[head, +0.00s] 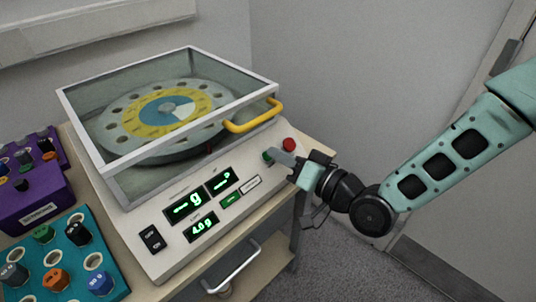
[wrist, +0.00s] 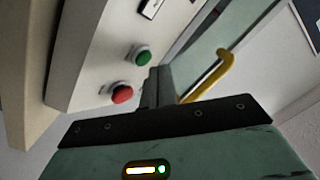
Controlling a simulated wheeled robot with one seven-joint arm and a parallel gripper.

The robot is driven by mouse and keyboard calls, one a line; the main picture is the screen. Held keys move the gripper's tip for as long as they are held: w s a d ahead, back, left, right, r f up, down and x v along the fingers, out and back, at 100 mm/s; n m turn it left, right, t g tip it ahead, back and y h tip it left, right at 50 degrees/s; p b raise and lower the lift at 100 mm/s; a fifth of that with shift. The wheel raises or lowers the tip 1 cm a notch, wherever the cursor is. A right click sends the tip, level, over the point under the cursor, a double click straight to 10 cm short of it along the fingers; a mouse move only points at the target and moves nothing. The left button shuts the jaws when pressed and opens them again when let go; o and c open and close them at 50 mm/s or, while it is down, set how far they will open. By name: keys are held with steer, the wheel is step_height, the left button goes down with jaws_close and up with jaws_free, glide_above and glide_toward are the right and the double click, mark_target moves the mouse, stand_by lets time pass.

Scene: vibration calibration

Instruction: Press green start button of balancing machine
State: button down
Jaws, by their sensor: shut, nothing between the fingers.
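The balancing machine (head: 170,238) stands on a table with its clear lid down over a round disc (head: 168,110).
A yellow handle (head: 254,116) sticks out from the lid near my gripper. Lit green displays (head: 203,203) and a black switch (head: 151,239) are on the panel. A teal weight holder (head: 107,268) and a purple one (head: 42,213) stand at left. The floor at right is clear.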

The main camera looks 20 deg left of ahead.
steer(key=shift+a+f, duration=0.1)
steer(key=shift+f, duration=0.05)
steer(key=shift+w+a+f+b, duration=0.1)
steer(key=shift+a+f+b, duration=0.1)
steer(key=shift+b, duration=0.15)
